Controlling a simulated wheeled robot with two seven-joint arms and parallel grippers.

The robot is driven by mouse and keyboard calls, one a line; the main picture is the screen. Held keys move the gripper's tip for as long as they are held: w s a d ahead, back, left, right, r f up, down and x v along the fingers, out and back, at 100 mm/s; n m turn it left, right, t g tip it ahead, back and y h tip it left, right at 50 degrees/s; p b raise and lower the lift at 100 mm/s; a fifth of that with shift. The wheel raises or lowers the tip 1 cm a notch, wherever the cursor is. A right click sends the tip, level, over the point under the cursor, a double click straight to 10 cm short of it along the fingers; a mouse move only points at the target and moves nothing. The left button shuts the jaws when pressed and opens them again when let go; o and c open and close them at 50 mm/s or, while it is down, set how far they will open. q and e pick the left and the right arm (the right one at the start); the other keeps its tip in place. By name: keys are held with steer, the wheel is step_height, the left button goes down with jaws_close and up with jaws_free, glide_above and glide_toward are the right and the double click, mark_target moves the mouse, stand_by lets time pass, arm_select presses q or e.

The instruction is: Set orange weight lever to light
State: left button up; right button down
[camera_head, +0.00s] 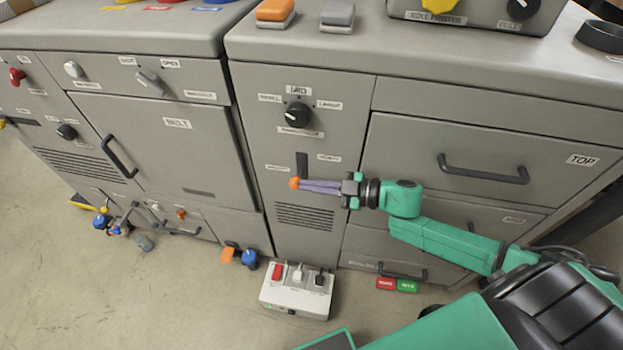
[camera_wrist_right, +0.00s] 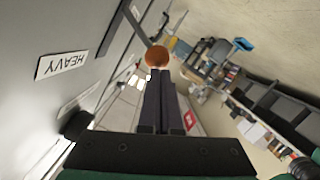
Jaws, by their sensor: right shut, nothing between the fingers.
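The orange knob (camera_head: 294,183) of the weight lever sits at the lower end of a dark upright strip (camera_head: 302,165) on the middle cabinet's front. A label reading HEAVY (camera_wrist_right: 62,64) shows upside down in the wrist view. My right gripper (camera_head: 302,185) reaches in from the right, its fingers shut and empty. Its tips are at the knob, which also shows in the wrist view (camera_wrist_right: 157,57) just beyond the fingertips. Whether they touch cannot be told. A dark bar runs from the knob up to the left there. My left gripper is not in view.
A black rotary knob (camera_head: 298,115) is above the lever and a vent (camera_head: 305,216) below it. Drawers with a dark handle (camera_head: 483,170) are to the right. A white switch box (camera_head: 297,291) stands on the floor below. Open floor lies front left.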

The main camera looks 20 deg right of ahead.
steer(key=shift+s+a+f+n+b, duration=0.2)
steer(key=shift+f+n+b, duration=0.15)
steer(key=shift+f, duration=0.3)
arm_select(q)
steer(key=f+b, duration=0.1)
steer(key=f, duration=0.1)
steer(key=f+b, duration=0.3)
steer(key=b, duration=0.1)
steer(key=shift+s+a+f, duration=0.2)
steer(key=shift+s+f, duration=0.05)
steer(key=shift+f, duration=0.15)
arm_select(e)
steer(key=f+n, duration=0.1)
steer(key=f+n+t, duration=0.1)
steer(key=f+n, duration=0.3)
steer(key=shift+s+a+f+n+t, duration=0.2)
steer(key=shift+s+n+t, duration=0.05)
steer(key=shift+s+t, duration=0.15)
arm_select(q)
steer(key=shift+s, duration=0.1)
